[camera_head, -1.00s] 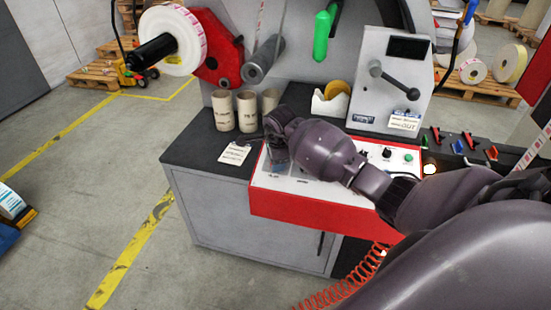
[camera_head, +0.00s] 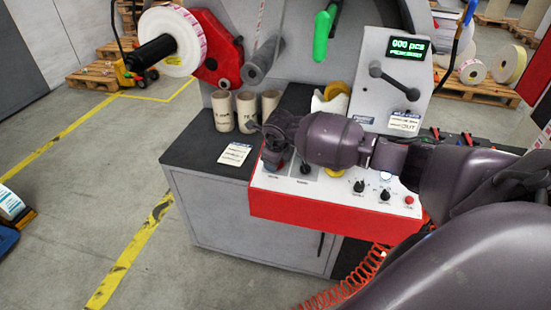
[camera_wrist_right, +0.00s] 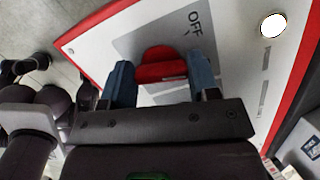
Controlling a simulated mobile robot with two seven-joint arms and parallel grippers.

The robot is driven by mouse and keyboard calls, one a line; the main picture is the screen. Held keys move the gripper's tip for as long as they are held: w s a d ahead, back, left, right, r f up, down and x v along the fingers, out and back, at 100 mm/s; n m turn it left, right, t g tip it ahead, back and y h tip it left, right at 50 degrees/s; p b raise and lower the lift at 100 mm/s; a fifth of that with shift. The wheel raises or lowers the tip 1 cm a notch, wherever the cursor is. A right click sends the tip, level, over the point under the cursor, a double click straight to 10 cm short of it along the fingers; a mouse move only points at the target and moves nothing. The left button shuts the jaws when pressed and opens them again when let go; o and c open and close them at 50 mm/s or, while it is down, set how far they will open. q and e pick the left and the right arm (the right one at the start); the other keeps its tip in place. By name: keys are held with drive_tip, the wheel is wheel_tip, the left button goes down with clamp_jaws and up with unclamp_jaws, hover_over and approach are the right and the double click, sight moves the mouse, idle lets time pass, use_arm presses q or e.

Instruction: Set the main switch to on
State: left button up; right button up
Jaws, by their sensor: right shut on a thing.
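The main switch (camera_wrist_right: 160,65) is a red rotary knob on a grey plate with a printed OFF label, seen in the right wrist view. My right gripper (camera_wrist_right: 161,82) is shut on it, with one blue fingertip on each side of the red knob. In the head view my right gripper (camera_head: 273,150) reaches down to the left end of the white-topped red control panel (camera_head: 330,215). The switch is mostly hidden there by the gripper. The display (camera_head: 407,47) is lit and reads 000 pcs. My left gripper is not in view.
A black knob (camera_head: 359,186), another black knob (camera_head: 384,195) and a red button (camera_head: 408,199) sit along the panel's front. A white lamp (camera_head: 385,176) glows nearby.

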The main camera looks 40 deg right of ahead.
drive_tip(key=shift+m, duration=1.6)
drive_tip(key=shift+r, duration=0.1)
drive_tip(key=o, duration=0.9)
drive_tip(key=v, duration=1)
drive_tip(key=shift+s+a+r+p, duration=0.2)
drive_tip(key=shift+a+r+p, duration=0.05)
drive_tip(key=shift+r+p, duration=0.1)
drive_tip(key=shift+f, duration=0.1)
